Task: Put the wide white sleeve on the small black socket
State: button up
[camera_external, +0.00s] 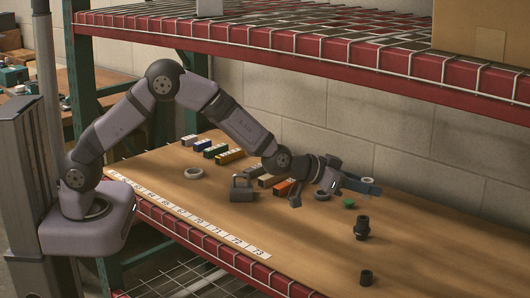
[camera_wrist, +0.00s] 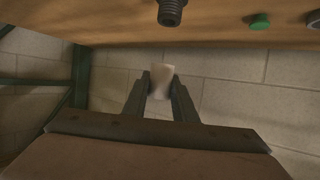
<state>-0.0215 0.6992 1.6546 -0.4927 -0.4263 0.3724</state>
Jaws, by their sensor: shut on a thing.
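My gripper (camera_external: 368,186) is raised above the right part of the table. In the wrist view its two fingers (camera_wrist: 161,88) are shut on the wide white sleeve (camera_wrist: 162,80), which sticks out a little past the fingertips. In the external view only a pale bit of the sleeve (camera_external: 368,180) shows behind a finger. A black stepped, threaded piece (camera_external: 362,229) stands upright in front of my gripper, apart from the sleeve; it shows at the top of the wrist view (camera_wrist: 171,12). A short black cylinder (camera_external: 366,277) stands nearer the front edge. I cannot tell which is the small socket.
A small green piece (camera_external: 349,204) and a dark grey ring (camera_external: 322,196) lie near my gripper. A red-edged shelf (camera_external: 395,75) hangs above. The table's front right is mostly clear.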

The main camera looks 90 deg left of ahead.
jog(key=shift+f, duration=2.5)
jog(key=shift+f+b, duration=0.4)
jog(key=shift+f, duration=0.05)
jog(key=o, duration=1)
jog(key=shift+o, duration=0.2)
jog(key=shift+r, duration=0.1)
jog(key=shift+r+p, duration=0.45)
jog(key=shift+p, duration=0.05)
jog(key=shift+s+d, duration=0.1)
jog(key=shift+s, duration=0.2)
jog(key=v, duration=1.1)
jog(key=shift+s+b, duration=0.2)
jog(key=shift+b, duration=0.25)
